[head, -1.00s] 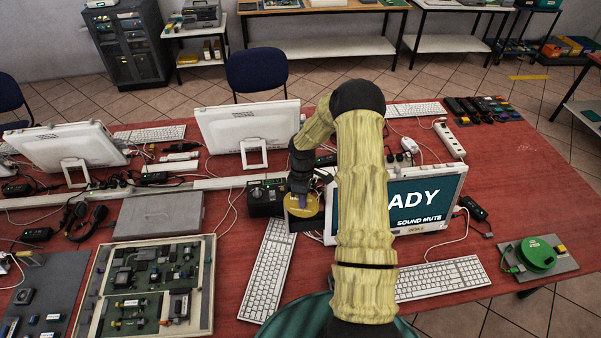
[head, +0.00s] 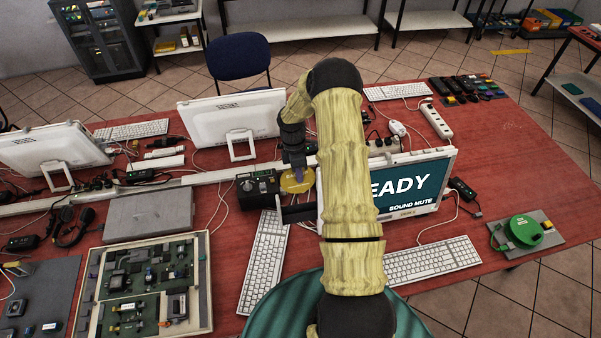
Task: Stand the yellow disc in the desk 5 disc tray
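The yellow disc (head: 293,184) is in the middle of the head view, just left of the READY screen. My gripper (head: 299,176) comes down onto it from above, its fingertips at the disc, and appears shut on it; the fingers are small and partly hidden. A black box (head: 258,190) with a knob stands just left of the disc. A dark tray-like piece (head: 297,213) sticks out beside the box, below the disc in the picture. A gap shows between disc and this piece. No desk number is readable.
The screen (head: 405,190) reading READY stands close right of the disc, partly behind my arm. White keyboards (head: 264,262) lie in front. A green round device (head: 524,231) sits at the right.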

